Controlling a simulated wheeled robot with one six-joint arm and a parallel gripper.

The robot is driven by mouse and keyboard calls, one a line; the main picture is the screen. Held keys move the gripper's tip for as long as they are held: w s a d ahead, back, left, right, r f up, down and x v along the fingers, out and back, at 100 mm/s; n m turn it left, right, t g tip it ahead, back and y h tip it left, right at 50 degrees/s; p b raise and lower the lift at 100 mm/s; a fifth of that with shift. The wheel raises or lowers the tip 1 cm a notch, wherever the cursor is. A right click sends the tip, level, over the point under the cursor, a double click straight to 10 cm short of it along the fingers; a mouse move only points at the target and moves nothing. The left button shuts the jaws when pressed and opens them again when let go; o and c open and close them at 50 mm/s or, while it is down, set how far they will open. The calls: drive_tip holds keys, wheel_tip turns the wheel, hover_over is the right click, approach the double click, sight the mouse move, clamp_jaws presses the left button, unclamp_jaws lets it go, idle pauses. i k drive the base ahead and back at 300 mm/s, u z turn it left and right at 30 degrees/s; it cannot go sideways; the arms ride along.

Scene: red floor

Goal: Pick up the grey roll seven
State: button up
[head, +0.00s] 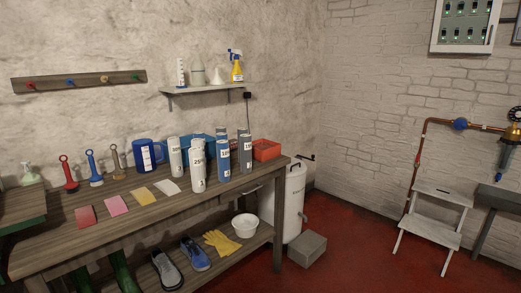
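A group of upright cylinders stands at the right part of the wooden workbench. A grey cylinder (245,155) is the rightmost in its front row, with a white label whose print is too small to read surely. A blue cylinder (223,161) stands left of it. White cylinders stand further left, one near the front (198,172) and one behind it (176,158). More blue and grey tops show behind, partly hidden. I cannot tell which one is number seven. My gripper is not in view.
The workbench (130,217) also holds a red bin (266,150), a blue jug (148,155), brushes and coloured cloths. Shoes, yellow gloves (221,243) and a white bowl (244,226) lie on its lower shelf. A grey box (307,249) and a step stool (434,220) stand on the red floor, which is clear between them.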

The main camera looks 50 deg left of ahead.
sight(246, 157)
drive_tip(key=u, duration=0.6)
drive_tip(key=i, duration=1.9)
drive_tip(key=u, duration=1.5)
drive_tip(key=i, duration=1.15)
drive_tip(key=u, duration=0.4)
